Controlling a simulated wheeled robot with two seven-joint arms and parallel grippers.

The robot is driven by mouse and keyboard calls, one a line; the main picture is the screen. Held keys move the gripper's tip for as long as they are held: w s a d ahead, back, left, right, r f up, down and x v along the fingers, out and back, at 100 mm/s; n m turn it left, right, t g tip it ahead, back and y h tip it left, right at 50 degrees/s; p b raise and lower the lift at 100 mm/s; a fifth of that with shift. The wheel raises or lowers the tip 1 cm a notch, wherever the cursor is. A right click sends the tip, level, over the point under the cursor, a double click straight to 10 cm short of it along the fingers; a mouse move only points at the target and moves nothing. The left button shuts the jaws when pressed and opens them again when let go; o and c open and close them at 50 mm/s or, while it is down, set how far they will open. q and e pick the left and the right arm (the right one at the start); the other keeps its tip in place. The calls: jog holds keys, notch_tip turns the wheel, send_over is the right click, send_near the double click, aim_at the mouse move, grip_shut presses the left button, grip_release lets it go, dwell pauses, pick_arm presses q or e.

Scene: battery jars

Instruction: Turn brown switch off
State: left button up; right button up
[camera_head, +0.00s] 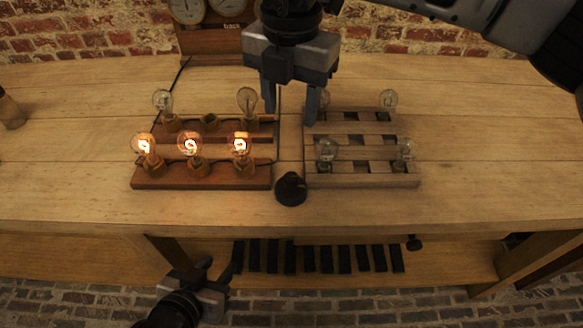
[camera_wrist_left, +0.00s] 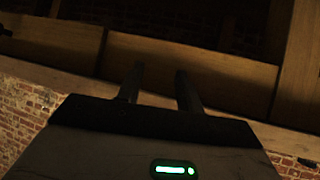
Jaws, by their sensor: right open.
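A dark round knob-like thing (camera_head: 291,189) stands at the bench front between two bulb boards; I cannot tell whether it is the brown switch. The red-brown board (camera_head: 160,183) on the left has three lit bulbs (camera_head: 191,146) in front and two unlit bulbs behind. My right gripper (camera_head: 290,112) is open and empty, pointing down over the gap between the boards, behind the dark knob. My left gripper (camera_head: 213,270) is low in front of the bench; in the left wrist view its fingers (camera_wrist_left: 158,86) are apart with nothing between them.
A paler slatted board (camera_head: 365,181) with unlit bulbs stands on the right. A wooden stand with dials (camera_head: 215,45) is at the back. Several dark slabs (camera_head: 310,258) line the lower shelf (camera_head: 450,271). The bench (camera_head: 480,140) is clear at far right.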

aim_at(292, 175)
notch_tip(292, 175, down, 16)
jog(key=shift+d+r+p, duration=0.1)
jog(key=shift+r+p, duration=0.1)
jog(key=shift+p, duration=0.75)
jog(key=c, duration=1)
